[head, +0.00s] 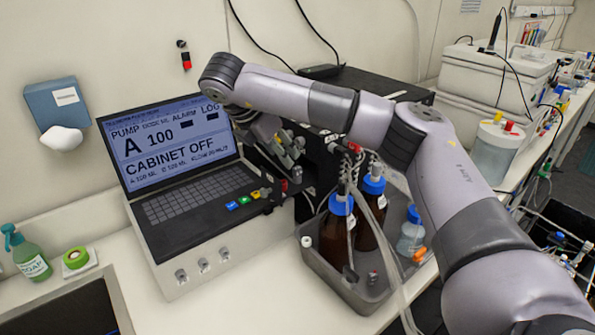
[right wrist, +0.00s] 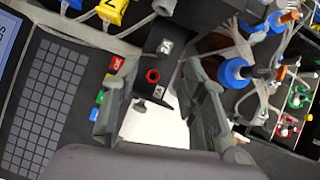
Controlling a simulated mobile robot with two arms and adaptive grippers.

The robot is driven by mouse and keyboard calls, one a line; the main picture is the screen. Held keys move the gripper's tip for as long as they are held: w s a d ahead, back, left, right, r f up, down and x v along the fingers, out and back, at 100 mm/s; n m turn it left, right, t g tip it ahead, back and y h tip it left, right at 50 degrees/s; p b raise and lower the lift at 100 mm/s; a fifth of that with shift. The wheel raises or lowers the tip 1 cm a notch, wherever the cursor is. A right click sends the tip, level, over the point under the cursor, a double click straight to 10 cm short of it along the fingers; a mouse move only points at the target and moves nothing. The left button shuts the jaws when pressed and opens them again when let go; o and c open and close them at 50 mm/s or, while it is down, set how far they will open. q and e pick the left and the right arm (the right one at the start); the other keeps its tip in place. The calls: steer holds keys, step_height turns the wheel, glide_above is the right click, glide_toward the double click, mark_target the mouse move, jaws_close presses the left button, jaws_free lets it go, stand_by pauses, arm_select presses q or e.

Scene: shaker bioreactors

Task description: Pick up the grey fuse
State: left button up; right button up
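My right gripper (head: 282,150) hangs from the arm beside the right edge of the console. In the right wrist view its two fingers (right wrist: 158,88) stand apart, one on each side of a black block (right wrist: 162,42) with labels that look like 2A. A red ring with a dark centre (right wrist: 153,76) sits on this block between the fingers. Nothing is seen held. I cannot make out a grey fuse for certain in either view; the fingers and arm hide part of the area. My left gripper is not in view.
The console (head: 180,205) has a lit screen reading CABINET OFF. A grey tray (head: 345,290) with blue-capped brown bottles (head: 337,238) and tubing stands close on the right.

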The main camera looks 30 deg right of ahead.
mark_target(296, 168)
steer(key=x, duration=0.2)
steer(key=shift+d+f, duration=0.1)
steer(key=shift+f, duration=0.15)
steer(key=shift+d+f, duration=0.35)
steer(key=shift+f, duration=0.05)
steer(key=shift+d+f+p, duration=1.05)
steer(key=shift+d+f, duration=0.35)
steer(key=shift+f, duration=0.25)
steer(key=shift+w+a, duration=0.1)
steer(key=shift+c, duration=0.7)
steer(key=c, duration=0.7)
